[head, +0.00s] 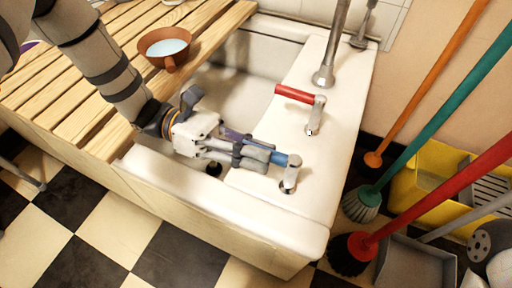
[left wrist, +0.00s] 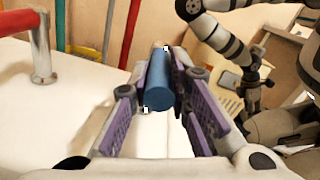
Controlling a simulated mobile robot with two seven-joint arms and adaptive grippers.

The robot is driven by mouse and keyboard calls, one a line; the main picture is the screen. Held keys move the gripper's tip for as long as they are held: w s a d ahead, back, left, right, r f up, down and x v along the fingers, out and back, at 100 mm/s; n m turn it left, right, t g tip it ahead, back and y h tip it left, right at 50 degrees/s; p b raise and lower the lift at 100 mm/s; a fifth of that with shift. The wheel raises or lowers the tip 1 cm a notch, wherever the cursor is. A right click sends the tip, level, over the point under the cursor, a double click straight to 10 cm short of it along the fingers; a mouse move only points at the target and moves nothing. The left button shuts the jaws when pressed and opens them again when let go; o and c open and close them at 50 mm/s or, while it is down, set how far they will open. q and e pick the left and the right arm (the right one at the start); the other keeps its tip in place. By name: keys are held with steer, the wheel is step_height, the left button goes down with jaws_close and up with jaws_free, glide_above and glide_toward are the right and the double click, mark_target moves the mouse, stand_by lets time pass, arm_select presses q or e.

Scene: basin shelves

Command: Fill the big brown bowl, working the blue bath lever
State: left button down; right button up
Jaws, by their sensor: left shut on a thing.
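The brown bowl (head: 166,47) stands upright on the wooden slats across the bath, with a pale blue, water-like surface inside and a short handle towards the front. The blue bath lever (head: 287,159) sits on the white ledge at its metal post. My left gripper (head: 262,155) is shut on the blue lever, which also shows between its purple-sided fingers in the left wrist view (left wrist: 161,90). The red lever (head: 294,94) stands behind it on the ledge, apart from the gripper. My right gripper is not identifiable in either view.
A metal spout pipe (head: 332,45) rises from the ledge behind the red lever. The bath basin (head: 235,88) is open between slats and ledge. Brooms and a yellow bucket (head: 432,170) stand to the right. The checkered floor in front is clear.

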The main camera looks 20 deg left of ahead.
arm_select(q)
steer(key=shift+w+g, duration=0.1)
steer(key=shift+g, duration=0.3)
steer(key=shift+w+m, duration=0.1)
steer(key=shift+m, duration=0.3)
steer(key=c, duration=1.5)
jaws_free()
steer(key=shift+g, duration=0.3)
steer(key=a, duration=1.2)
steer(key=shift+w, duration=0.3)
steer(key=shift+s, duration=0.1)
